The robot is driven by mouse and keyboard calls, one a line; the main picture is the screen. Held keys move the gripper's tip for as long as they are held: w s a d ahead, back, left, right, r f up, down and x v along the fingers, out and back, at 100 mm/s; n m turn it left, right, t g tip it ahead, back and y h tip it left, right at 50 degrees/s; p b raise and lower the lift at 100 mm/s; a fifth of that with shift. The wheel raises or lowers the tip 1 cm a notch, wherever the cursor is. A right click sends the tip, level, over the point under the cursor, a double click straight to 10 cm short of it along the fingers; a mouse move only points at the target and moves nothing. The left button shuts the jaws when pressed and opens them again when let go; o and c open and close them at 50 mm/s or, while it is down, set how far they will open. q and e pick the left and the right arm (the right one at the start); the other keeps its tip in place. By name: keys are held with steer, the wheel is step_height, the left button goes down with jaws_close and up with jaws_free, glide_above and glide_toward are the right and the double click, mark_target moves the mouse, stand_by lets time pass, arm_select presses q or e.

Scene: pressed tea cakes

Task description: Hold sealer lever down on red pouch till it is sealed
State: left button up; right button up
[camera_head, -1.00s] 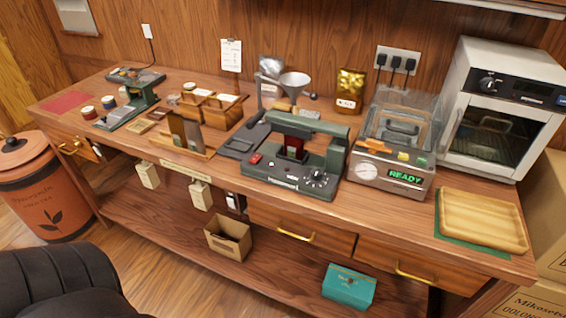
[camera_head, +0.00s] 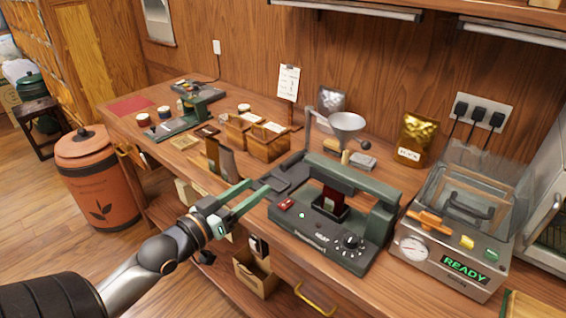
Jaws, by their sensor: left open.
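The dark green sealer (camera_head: 316,238) stands on the wooden counter, with a red button and a dial on its front. Its lever (camera_head: 350,178) runs across the top, above the red pouch (camera_head: 331,196). The pouch stands upright in the sealer's middle, its top hidden by the lever. I cannot tell whether the lever presses on it. My left gripper (camera_head: 258,189) reaches in from the lower left with green fingers apart and empty. It is left of the sealer and does not hold the lever. My right gripper is not in view.
A vacuum machine (camera_head: 440,262) reading READY stands right of the sealer. A funnel (camera_head: 347,122) and gold pouch (camera_head: 418,138) are behind. Brown card holders (camera_head: 220,160) and wooden boxes (camera_head: 268,142) stand to the left. An orange bin (camera_head: 95,180) is on the floor.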

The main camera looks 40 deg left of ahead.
mark_target(280, 171)
arm_select(q)
steer(key=w, duration=0.8)
steer(key=w+d+p, duration=0.1)
steer(key=w, duration=0.3)
steer(key=shift+f, duration=0.1)
steer(key=shift+c, duration=0.3)
jaws_close()
stand_by(0.9)
